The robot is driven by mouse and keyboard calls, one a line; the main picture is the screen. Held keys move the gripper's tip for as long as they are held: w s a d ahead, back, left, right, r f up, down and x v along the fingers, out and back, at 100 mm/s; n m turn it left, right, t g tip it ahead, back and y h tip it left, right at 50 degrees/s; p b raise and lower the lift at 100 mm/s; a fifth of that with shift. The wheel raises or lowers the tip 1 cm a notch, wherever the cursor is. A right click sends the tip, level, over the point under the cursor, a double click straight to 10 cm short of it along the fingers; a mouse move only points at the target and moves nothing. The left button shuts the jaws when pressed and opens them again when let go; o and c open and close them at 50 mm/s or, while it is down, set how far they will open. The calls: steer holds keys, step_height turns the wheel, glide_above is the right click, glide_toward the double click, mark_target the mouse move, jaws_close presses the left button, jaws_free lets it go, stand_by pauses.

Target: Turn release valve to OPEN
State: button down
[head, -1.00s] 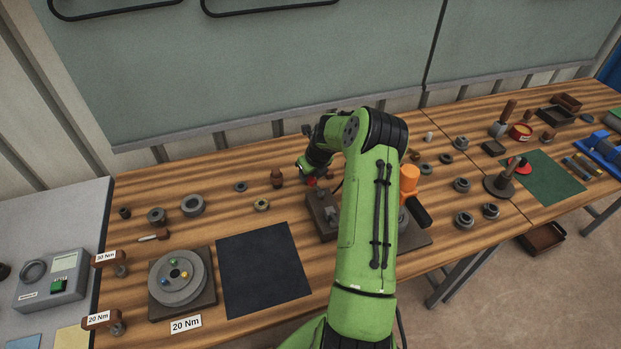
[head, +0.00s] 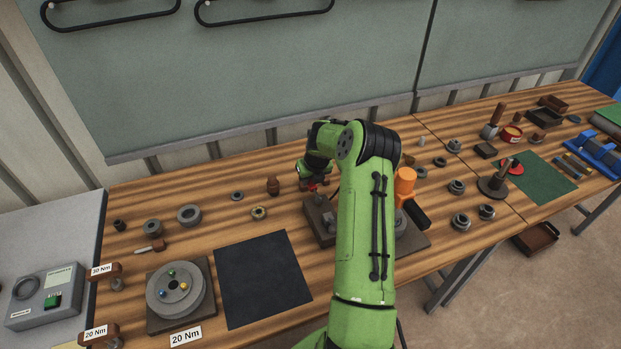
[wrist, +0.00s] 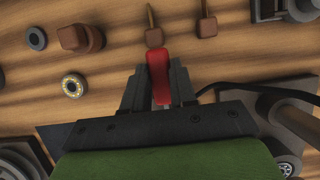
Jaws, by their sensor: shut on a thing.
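In the wrist view my gripper (wrist: 158,84) has its two dark fingers closed on a red handle (wrist: 158,65). The handle's far end meets a small brown block with a thin rod (wrist: 153,36); whether they are joined I cannot tell. In the head view my gripper (head: 312,184) is low over the bench behind a grey block fixture (head: 321,218), and a bit of red shows beneath it. No OPEN marking is readable, so I cannot confirm from the picture that the red handle is the release valve. My arm hides part of the area.
A second brown block with a rod (wrist: 206,25) stands right of the held handle. A brown knob (wrist: 82,38) and a ring (wrist: 73,86) lie to the left. A black cable (wrist: 245,85) runs on the right. In the head view, the dark mat (head: 262,280) is bare.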

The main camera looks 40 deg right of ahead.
steer(key=c, duration=0.9)
jaws_free()
steer(key=shift+d, duration=0.1)
steer(key=v, duration=1.6)
steer(key=s+a+r+n, duration=0.2)
steer(key=a+r+n, duration=0.3)
steer(key=a+n, duration=0.4)
steer(key=s+a+r+n, duration=0.3)
steer(key=a+r+n, duration=0.2)
steer(key=a+n, duration=0.35)
steer(key=s+a+n+y, duration=0.1)
steer(key=s+a+n, duration=0.5)
steer(key=s+n, duration=0.3)
steer(key=s+a+n+t, duration=0.1)
steer(key=s+a+n, duration=0.6)
steer(key=n, duration=0.7)
steer(key=s+r, duration=0.1)
steer(key=s, duration=0.1)
steer(key=shift+s+a+y, duration=0.25)
steer(key=shift+s+y, duration=0.05)
steer(key=shift+y, duration=0.1)
